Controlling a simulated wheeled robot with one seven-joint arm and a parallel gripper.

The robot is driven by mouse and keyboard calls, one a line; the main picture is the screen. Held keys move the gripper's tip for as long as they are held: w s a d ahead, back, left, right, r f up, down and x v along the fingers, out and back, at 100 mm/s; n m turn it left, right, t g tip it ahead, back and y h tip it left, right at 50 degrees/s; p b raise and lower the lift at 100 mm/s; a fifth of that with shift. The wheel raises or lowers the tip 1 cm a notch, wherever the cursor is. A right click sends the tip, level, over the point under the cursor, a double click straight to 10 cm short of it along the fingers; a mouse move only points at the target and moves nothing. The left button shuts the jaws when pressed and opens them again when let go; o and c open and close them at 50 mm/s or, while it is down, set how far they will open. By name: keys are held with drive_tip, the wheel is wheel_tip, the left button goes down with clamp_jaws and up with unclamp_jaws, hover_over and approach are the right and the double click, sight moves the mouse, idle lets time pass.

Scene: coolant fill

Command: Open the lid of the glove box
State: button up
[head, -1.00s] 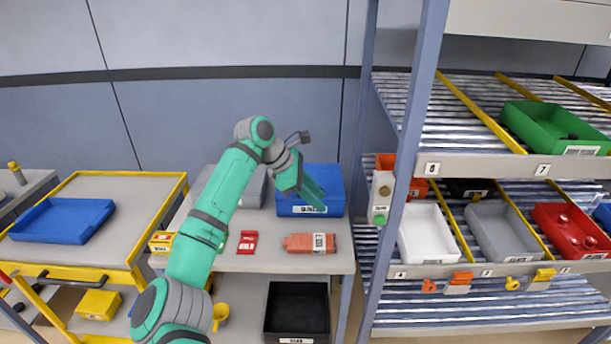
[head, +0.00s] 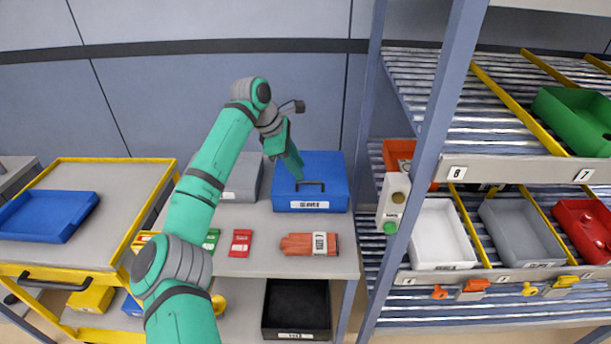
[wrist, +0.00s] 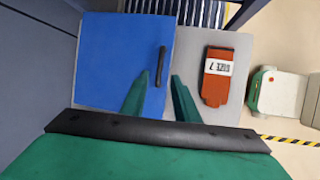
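The glove box is a blue box (head: 325,168) with a white label on its front, on the table below my arm. Its lid is closed and flat, with a dark bar handle (head: 312,184) near the front edge. In the wrist view the blue lid (wrist: 118,50) fills the left, and the handle (wrist: 161,65) stands near its right edge. My gripper (wrist: 160,77) is open, its two green fingers apart and empty. The handle lies in line with the gap, just beyond the fingertips. In the head view my gripper (head: 297,174) is over the box, close to the handle; contact cannot be told.
Orange gloves (head: 309,244) with a white tag lie in front of the box. A grey box (head: 243,178) stands to its left, and a small red packet (head: 241,243) lies nearer. A blue rack post (head: 437,130) and shelves with bins stand at right. A wall is behind.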

sight(305, 183)
drive_tip(key=shift+x, duration=2.6)
drive_tip(key=shift+d, duration=0.15)
drive_tip(key=shift+c, duration=0.7)
clamp_jaws()
